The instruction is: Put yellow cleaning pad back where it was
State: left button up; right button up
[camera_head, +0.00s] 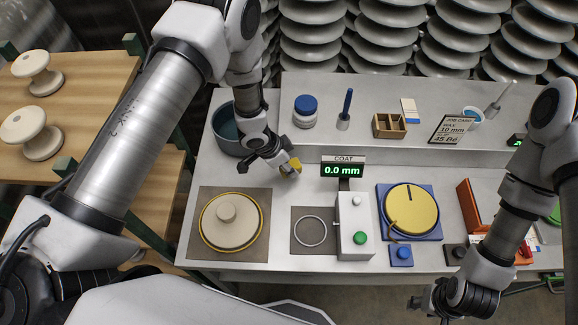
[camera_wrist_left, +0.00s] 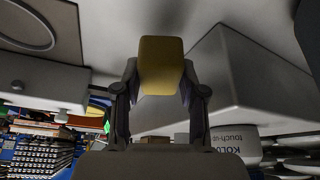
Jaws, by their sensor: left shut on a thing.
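The yellow cleaning pad (camera_head: 291,165) is a small yellow block held in my left gripper (camera_head: 283,166). In the left wrist view the pad (camera_wrist_left: 161,66) sits between the two fingers of my left gripper (camera_wrist_left: 158,90), which are shut on it. In the head view the gripper is over the table, left of the COAT display and near the foot of the raised back shelf. Whether the pad touches the table I cannot tell. My right gripper (camera_head: 440,302) is low at the bottom right, near the table's front edge; its fingers are too unclear to judge.
A dark blue-grey bowl (camera_head: 228,136) stands just left of my left gripper. The COAT display (camera_head: 343,168) is close on the right. A cream disc (camera_head: 229,221) lies on a brown mat in front. A yellow round pad (camera_head: 411,208) on a blue base stands further right.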

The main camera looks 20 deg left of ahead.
pick_arm(q)
notch_tip(320, 180, down, 4)
jog(key=b, duration=0.4)
jog(key=shift+r, duration=0.1)
jog(key=shift+w, duration=0.2)
jog(key=shift+s, duration=0.1)
jog(key=o, duration=1.1)
jog(key=shift+r+p, duration=0.25)
jog(key=shift+p, duration=0.1)
jog(key=v, duration=1.1)
jog(key=shift+a+r+b, duration=0.2)
jog(key=shift+r+b, duration=0.15)
jog(key=shift+b, duration=0.1)
